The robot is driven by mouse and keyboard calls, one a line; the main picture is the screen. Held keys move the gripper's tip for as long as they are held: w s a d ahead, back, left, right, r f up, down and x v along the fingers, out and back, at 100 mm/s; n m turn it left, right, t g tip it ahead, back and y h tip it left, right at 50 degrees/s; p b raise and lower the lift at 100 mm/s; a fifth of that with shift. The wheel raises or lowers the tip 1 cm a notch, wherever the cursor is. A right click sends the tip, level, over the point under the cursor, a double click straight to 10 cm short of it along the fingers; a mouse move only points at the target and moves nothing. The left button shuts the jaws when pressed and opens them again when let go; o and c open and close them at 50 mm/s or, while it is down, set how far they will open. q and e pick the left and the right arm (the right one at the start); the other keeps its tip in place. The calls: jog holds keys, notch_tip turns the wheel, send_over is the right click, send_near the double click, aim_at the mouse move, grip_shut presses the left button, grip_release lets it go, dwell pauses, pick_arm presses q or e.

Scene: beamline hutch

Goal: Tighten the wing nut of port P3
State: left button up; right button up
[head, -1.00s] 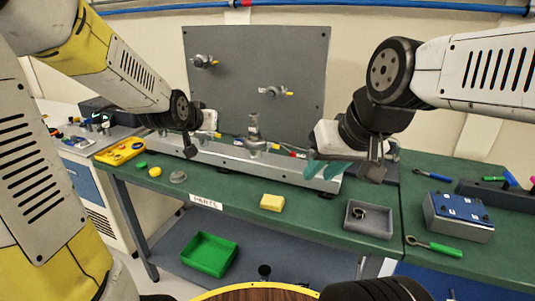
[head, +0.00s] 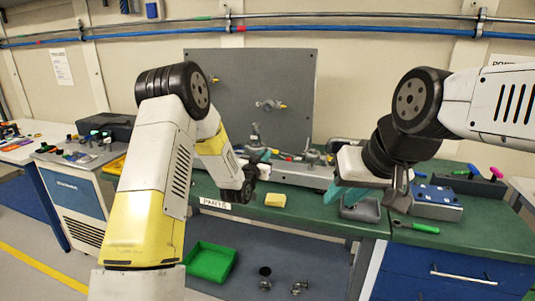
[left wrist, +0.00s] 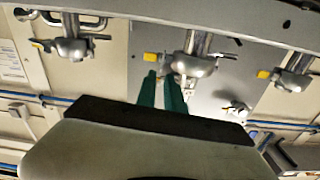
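Metal port fittings with yellow-tipped handles stand along the grey rail (head: 300,175) and on the upright panel (head: 290,70). One panel fitting (head: 268,104) is clear in the head view; a rail fitting (head: 255,135) stands behind my left gripper. No P3 label or wing nut is legible. My left gripper (head: 264,156) is in front of the rail, its teal fingers slightly apart and empty. In the left wrist view the fingers (left wrist: 162,92) point toward the middle fitting (left wrist: 190,65), apparently short of it. My right gripper (head: 342,190) appears open and empty near the rail's right end.
A yellow block (head: 275,200) and a grey tray (head: 362,212) lie on the green bench. A green-handled wrench (head: 415,226) and a blue-topped box (head: 437,200) are at right. A green bin (head: 210,262) is on the lower shelf, with small metal parts (head: 299,287) nearby.

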pick_arm(q)
jog(key=x, duration=0.3)
jog(key=shift+w+d, duration=0.1)
jog(key=shift+w, duration=0.25)
grip_shut()
dwell(1.1)
